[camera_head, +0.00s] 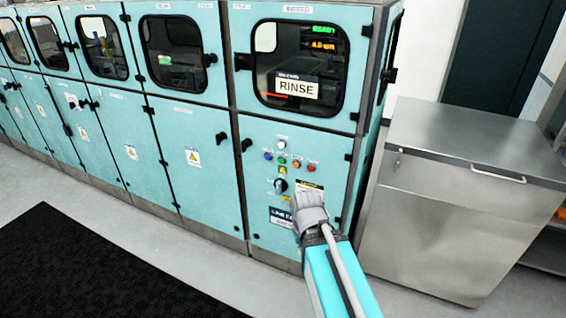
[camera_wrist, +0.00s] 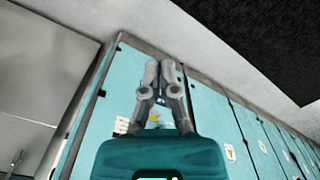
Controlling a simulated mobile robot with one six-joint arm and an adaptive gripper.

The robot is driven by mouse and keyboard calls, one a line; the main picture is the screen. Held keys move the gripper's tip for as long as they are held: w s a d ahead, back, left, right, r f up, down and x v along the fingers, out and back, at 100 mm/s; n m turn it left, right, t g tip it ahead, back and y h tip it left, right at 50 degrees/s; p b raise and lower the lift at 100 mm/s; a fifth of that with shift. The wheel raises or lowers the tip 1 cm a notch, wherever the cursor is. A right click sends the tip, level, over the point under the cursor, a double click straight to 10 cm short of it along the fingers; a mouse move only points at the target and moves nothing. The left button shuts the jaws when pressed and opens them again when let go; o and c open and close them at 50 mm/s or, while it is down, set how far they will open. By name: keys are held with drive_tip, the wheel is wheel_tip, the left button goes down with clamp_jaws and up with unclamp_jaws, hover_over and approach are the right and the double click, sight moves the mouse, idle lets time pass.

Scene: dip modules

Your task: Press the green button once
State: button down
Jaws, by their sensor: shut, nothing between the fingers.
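The green button (camera_head: 282,161) sits on the teal front panel of the RINSE cabinet (camera_head: 255,215), in a row between a blue button (camera_head: 268,156) and an orange button (camera_head: 296,164). A red button (camera_head: 311,168) ends the row at the right. My gripper (camera_head: 299,201) is in front of the lower panel, below and right of the green button and apart from it in the picture. In the wrist view my gripper (camera_wrist: 160,68) shows its fingers together, with nothing between them. The green button cannot be made out in the wrist view.
A white button (camera_head: 282,144) is above the row and a yellow one (camera_head: 283,171) below. A dark rotary knob (camera_head: 281,186) sits lower, close to my gripper. A steel cabinet (camera_head: 450,190) stands at right. A black mat (camera_head: 90,265) lies on the floor.

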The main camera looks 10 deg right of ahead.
sight(282, 161)
drive_tip(key=w+a+f+m+t+y+b, duration=0.15)
drive_tip(key=w+t+b, duration=0.3)
drive_tip(key=w, duration=0.55)
drive_tip(key=w+a+f+t+y+b, duration=0.1)
drive_tip(key=w+a+f+t+b, duration=0.3)
drive_tip(key=w, duration=0.6)
drive_tip(key=w+a+r+t+y+b, duration=0.1)
drive_tip(key=w+a+t+y+b, duration=0.15)
drive_tip(key=w+b, duration=0.6)
drive_tip(key=w+d+m+t+h+b, duration=0.1)
drive_tip(key=w+d+m+t, duration=0.1)
drive_tip(key=w, duration=0.4)
drive_tip(key=w+d+r+m+t+h+b, duration=0.1)
drive_tip(key=w+d+m+t, duration=0.1)
drive_tip(key=w, duration=0.3)
drive_tip(key=shift+w+r+t, duration=0.2)
drive_tip(key=shift+w+t, duration=0.15)
drive_tip(key=shift+t, duration=0.25)
drive_tip(key=shift+w, duration=0.15)
drive_tip(key=w+d, duration=0.1)
drive_tip(key=w, duration=0.1)
drive_tip(key=w+d, duration=0.4)
drive_tip(key=shift+w, duration=0.4)
